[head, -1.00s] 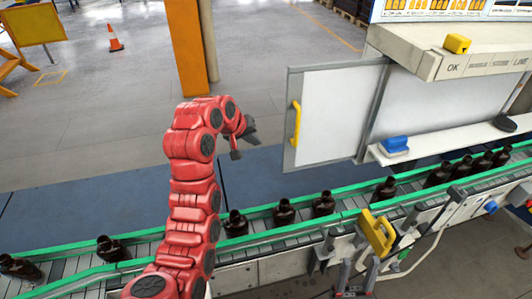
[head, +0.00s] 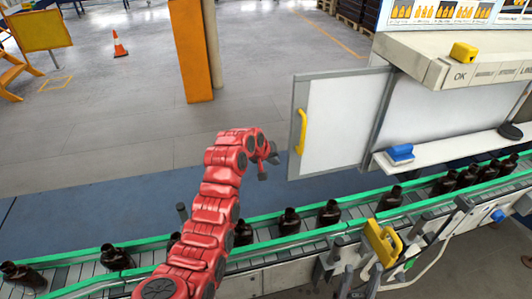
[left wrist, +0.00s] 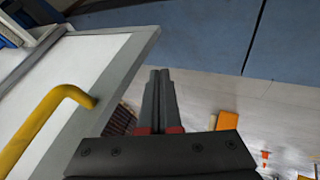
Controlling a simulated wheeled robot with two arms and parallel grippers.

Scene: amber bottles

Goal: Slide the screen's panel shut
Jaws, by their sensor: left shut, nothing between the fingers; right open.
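The screen's panel (head: 340,122) is a white sheet in a grey frame. It sticks out to the left of the white screen (head: 432,118), so it stands open. Its yellow handle (head: 301,131) is upright near the panel's left edge. My left gripper (head: 268,166) is shut and empty, just left of the panel and a little below the handle. In the left wrist view the shut fingers (left wrist: 159,78) are beside the panel's edge (left wrist: 125,65), with the yellow handle (left wrist: 45,125) at the left, apart from them. My right gripper (head: 360,282) shows partly at the bottom edge, open.
A green-railed conveyor (head: 72,255) with several dark bottles (head: 290,221) runs below the panel. A shelf with a blue eraser (head: 400,153) is under the screen. A yellow bracket (head: 383,242) stands on the conveyor's near side. The floor left of the panel is free.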

